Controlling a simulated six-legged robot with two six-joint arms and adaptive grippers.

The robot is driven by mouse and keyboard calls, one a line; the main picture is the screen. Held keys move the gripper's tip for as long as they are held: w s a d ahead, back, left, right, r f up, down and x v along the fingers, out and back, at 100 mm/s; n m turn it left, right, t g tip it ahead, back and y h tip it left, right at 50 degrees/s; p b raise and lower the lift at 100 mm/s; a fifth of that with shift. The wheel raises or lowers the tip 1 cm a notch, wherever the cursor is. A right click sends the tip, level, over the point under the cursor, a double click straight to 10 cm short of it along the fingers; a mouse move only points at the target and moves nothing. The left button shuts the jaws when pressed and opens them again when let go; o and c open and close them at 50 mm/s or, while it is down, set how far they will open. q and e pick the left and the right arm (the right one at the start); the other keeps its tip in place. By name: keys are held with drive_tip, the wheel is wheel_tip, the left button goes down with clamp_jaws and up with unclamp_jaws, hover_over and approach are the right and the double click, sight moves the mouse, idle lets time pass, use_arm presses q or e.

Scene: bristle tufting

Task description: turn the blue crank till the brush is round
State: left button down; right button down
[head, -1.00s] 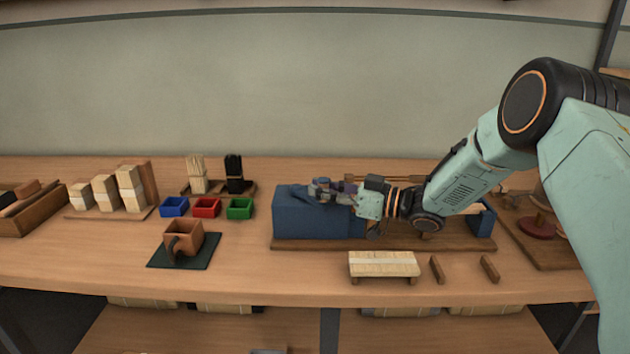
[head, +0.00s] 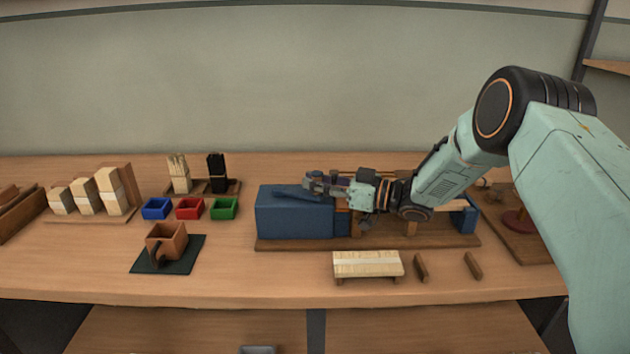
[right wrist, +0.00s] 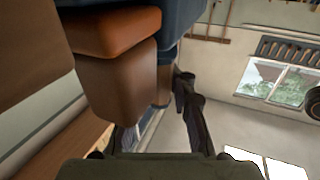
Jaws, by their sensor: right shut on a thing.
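The winding machine is a long blue housing (head: 294,217) on a brown base board (head: 380,241). A blue bar, which looks like the crank (head: 293,193), lies near the top of the housing. My right gripper (head: 312,182) is at the bar's right end, shut on what looks like the crank's grip; its fingers hide most of the contact. In the right wrist view, a brown rounded block (right wrist: 122,80) and a blue part (right wrist: 182,20) are close to the fingers (right wrist: 160,125). The brush is hidden behind my right arm, so its shape cannot be told. My left gripper is out of view.
A bundle tray (head: 368,265) and two small wooden bars (head: 421,267) lie in front of the machine. Blue (head: 156,209), red (head: 189,209) and green bins (head: 223,209) stand left. A brown pot (head: 166,241) sits on a dark mat (head: 192,256).

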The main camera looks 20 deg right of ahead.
drive_tip(key=shift+d, duration=0.15)
drive_tip(key=c, duration=1.2)
unclamp_jaws()
drive_tip(key=shift+s+d, duration=0.1)
drive_tip(key=shift+o, duration=0.2)
drive_tip(key=shift+a, duration=0.2)
drive_tip(key=v, duration=1.2)
